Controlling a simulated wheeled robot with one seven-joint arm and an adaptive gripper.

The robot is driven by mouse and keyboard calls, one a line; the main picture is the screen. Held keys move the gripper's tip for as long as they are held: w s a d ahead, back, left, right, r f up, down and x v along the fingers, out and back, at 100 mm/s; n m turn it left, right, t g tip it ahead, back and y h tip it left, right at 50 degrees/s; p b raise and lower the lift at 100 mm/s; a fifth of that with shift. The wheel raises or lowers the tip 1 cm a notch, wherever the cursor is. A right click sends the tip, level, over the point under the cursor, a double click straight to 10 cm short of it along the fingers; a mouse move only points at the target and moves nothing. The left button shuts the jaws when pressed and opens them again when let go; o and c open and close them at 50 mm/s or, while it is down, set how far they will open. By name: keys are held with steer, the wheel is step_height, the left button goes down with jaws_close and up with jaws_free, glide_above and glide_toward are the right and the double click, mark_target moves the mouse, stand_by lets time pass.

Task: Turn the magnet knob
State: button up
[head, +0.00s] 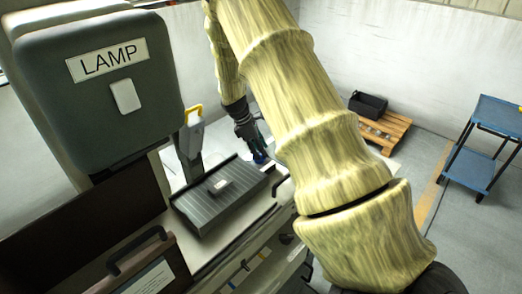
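A grey ribbed block (205,213), which looks like a magnetic chuck, lies on the machine bench with a small pale plate (221,184) on top. My gripper (258,150) points down at the far right end of this block. A small blue part (260,158) shows at its fingertips; it may be the magnet knob, but it is too small to be sure. I cannot tell whether the fingers touch it or how far they are open. My pale yellow arm covers much of the middle of the view.
A dark machine head labelled LAMP (108,62) stands at the left. A grey box with a yellow handle (191,135) is behind the block. A brown lid with a black handle (135,262) is in front. A pallet (394,128) and a blue cart (468,172) stand right.

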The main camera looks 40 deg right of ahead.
steer(key=w+f, duration=0.2)
steer(key=f, duration=0.1)
steer(key=shift+w+d+f, duration=0.25)
steer(key=shift+w+f, duration=0.15)
steer(key=shift+s+d+r, duration=0.1)
steer(key=shift+s+r, duration=0.15)
steer(key=shift+s, duration=0.4)
steer(key=shift+s+d+r, duration=0.1)
steer(key=shift+s+r, duration=0.15)
steer(key=shift+s, duration=0.35)
steer(key=shift+c, duration=1.3)
steer(key=shift+w+a+f, duration=0.25)
steer(key=shift+w+f, duration=0.1)
steer(key=shift+w, duration=0.3)
jaws_close()
steer(key=shift+s, duration=0.15)
